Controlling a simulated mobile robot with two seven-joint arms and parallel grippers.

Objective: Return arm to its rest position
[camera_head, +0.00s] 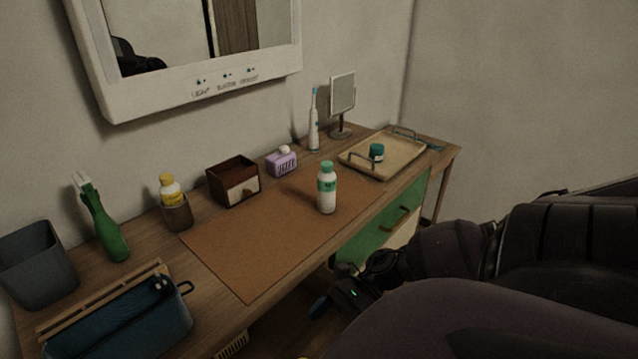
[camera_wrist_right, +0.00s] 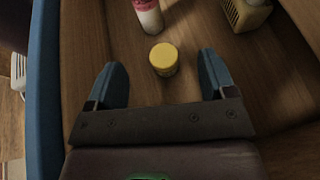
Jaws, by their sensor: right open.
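My right arm (camera_head: 450,250) comes in from the right in the head view, in front of the desk. Its gripper (camera_head: 328,292) hangs low by the desk's front edge, partly dark and hard to make out. In the right wrist view the gripper (camera_wrist_right: 162,82) is open, with its two blue fingers apart and nothing held. A yellow-lidded jar (camera_wrist_right: 164,58) stands on a wooden surface beyond the fingertips, apart from them. My left gripper is not in view.
The desk mat (camera_head: 265,240) holds a white bottle with a green cap (camera_head: 327,190). A tray (camera_head: 360,163) with a teal jar (camera_head: 376,152) is at the far right. A blue basket (camera_head: 130,325) stands front left. Green drawers (camera_head: 375,220) are under the desk, near my arm.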

